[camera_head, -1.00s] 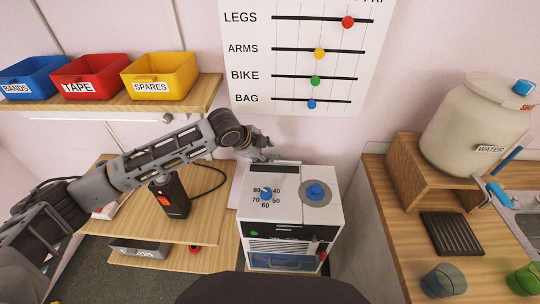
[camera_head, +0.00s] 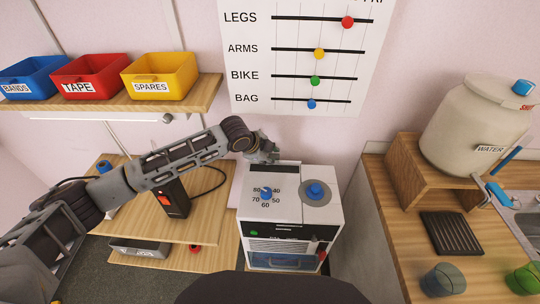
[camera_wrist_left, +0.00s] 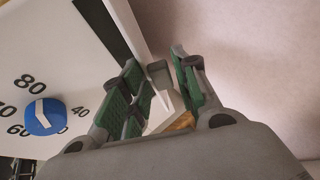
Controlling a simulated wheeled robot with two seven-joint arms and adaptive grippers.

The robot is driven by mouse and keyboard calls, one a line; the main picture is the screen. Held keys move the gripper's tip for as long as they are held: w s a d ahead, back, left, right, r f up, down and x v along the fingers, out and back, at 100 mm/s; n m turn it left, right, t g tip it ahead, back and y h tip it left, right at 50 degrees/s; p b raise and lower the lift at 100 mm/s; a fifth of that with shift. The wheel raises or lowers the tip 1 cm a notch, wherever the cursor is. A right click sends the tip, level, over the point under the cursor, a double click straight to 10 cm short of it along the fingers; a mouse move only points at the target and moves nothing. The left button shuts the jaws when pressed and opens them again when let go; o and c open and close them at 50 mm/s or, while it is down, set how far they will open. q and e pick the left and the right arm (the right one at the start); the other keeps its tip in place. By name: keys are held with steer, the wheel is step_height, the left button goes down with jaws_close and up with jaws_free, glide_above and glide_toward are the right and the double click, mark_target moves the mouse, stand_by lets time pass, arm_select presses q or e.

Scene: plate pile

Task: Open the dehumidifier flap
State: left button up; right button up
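The white dehumidifier (camera_head: 283,213) stands in the middle, with a blue dial knob (camera_head: 266,194) among numbers and another blue knob (camera_head: 315,190) on a grey disc. The dial also shows in the left wrist view (camera_wrist_left: 42,116). A dark strip (camera_wrist_left: 103,28) runs along the top's back edge, with a narrow white panel beyond it. My left gripper (camera_head: 266,158) is at that back edge. In the left wrist view its green-padded fingers (camera_wrist_left: 162,88) are apart, with a small grey tab (camera_wrist_left: 159,74) between them. I cannot tell whether they touch it. My right gripper is out of view.
A wooden shelf with blue, red and yellow bins (camera_head: 160,75) is at upper left. A black device (camera_head: 170,198) with a cable stands on the lower shelf beside the dehumidifier. A wooden counter (camera_head: 400,240) with a water jar (camera_head: 470,125) is at right.

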arm_select(q)
steer(key=c, duration=0.5)
steer(key=shift+s+t, duration=0.25)
steer(key=shift+t, duration=0.35)
steer(key=o, duration=0.9)
steer(key=shift+f, duration=0.1)
steer(key=shift+s, duration=0.1)
steer(key=v, duration=1.2)
